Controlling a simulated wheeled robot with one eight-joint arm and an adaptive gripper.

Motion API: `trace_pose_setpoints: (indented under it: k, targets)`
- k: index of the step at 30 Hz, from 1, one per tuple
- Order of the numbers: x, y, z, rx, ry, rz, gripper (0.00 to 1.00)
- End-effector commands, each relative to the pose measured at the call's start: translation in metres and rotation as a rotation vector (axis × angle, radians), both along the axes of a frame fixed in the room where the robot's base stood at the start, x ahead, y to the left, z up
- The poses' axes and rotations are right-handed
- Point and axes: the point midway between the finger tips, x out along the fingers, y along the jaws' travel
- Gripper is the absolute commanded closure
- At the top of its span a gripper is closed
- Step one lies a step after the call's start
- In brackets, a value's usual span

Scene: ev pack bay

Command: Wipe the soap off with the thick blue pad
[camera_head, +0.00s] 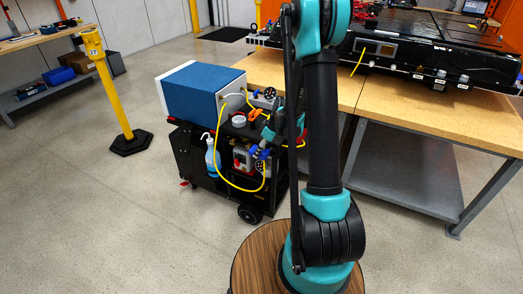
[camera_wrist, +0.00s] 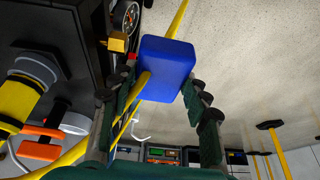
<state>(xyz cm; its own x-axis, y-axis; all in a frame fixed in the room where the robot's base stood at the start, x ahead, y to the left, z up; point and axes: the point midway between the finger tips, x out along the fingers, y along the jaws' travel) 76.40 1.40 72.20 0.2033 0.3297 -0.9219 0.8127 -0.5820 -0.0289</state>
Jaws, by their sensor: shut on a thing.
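My gripper (camera_wrist: 163,80) is shut on the thick blue pad (camera_wrist: 168,58), a plain blue block held between its fingertips in the wrist view. In the head view my gripper (camera_head: 268,140) is beside the right side of the black cart, with the blue pad (camera_head: 261,153) at its tip, in front of the cart's upper equipment. A yellow hose (camera_head: 223,173) loops close to the pad. In the wrist view the yellow hose (camera_wrist: 143,82) passes by the pad; I cannot tell whether they touch. I cannot make out any soap.
The black cart (camera_head: 192,155) carries a blue and white box (camera_head: 205,92), gauges and a blue bottle (camera_head: 212,160). A wooden workbench (camera_head: 440,122) with a black battery pack (camera_head: 430,50) stands right. A yellow post (camera_head: 113,95) stands left. Floor in front is clear.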

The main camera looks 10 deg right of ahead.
Motion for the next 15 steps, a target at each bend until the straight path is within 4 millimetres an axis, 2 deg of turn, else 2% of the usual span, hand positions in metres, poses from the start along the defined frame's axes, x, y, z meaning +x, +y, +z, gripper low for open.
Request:
trace_pose_setpoints:
  k: [15]
  targets:
    - [-0.015, 0.011, 0.037, 0.0, 0.0, 0.0, 0.73]
